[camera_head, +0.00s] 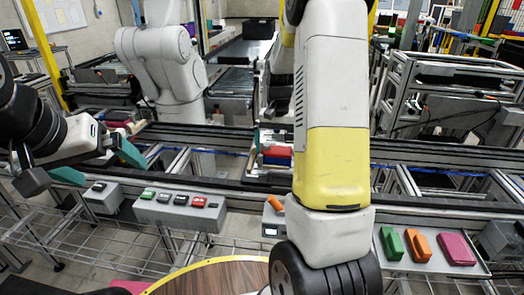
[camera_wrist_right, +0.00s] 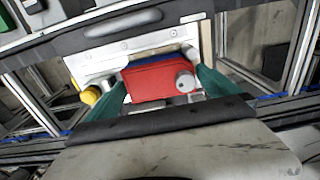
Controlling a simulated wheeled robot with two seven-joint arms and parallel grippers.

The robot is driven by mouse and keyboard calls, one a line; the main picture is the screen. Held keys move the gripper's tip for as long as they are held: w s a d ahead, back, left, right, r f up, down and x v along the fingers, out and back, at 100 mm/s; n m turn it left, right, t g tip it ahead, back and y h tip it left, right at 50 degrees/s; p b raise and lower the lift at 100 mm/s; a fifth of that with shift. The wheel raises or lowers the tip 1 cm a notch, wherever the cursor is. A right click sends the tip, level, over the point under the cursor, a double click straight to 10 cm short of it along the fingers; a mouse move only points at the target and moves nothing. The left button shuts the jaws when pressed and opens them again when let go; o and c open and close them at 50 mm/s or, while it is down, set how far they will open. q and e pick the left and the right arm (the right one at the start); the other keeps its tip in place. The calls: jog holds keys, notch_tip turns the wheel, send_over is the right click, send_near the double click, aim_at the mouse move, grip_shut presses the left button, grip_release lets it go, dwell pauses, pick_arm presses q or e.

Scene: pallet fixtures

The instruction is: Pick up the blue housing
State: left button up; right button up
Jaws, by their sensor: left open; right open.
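In the right wrist view a red block (camera_wrist_right: 158,84) with a round grey knob sits on a pale metal fixture plate (camera_wrist_right: 95,66). A thin strip of the blue housing (camera_wrist_right: 152,60) shows along the red block's far edge; the rest is hidden. In the head view blue also shows just below the red part (camera_head: 277,150). My right gripper (camera_wrist_right: 163,86) is open, its teal fingers on either side of the red block; contact cannot be told. In the head view my right arm hides that gripper. My left gripper (camera_head: 98,164) is open and empty at the left, away from the housing.
A dark conveyor rail (camera_head: 440,157) runs across the scene. A grey button box (camera_head: 180,212) stands in front of it. Green (camera_head: 391,243), orange (camera_head: 418,247) and pink (camera_head: 456,249) parts lie on a tray at right. A yellow knob (camera_wrist_right: 91,95) is beside the fixture.

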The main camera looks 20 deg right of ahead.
jog(key=shift+f, duration=0.5)
jog(key=c, duration=1.2)
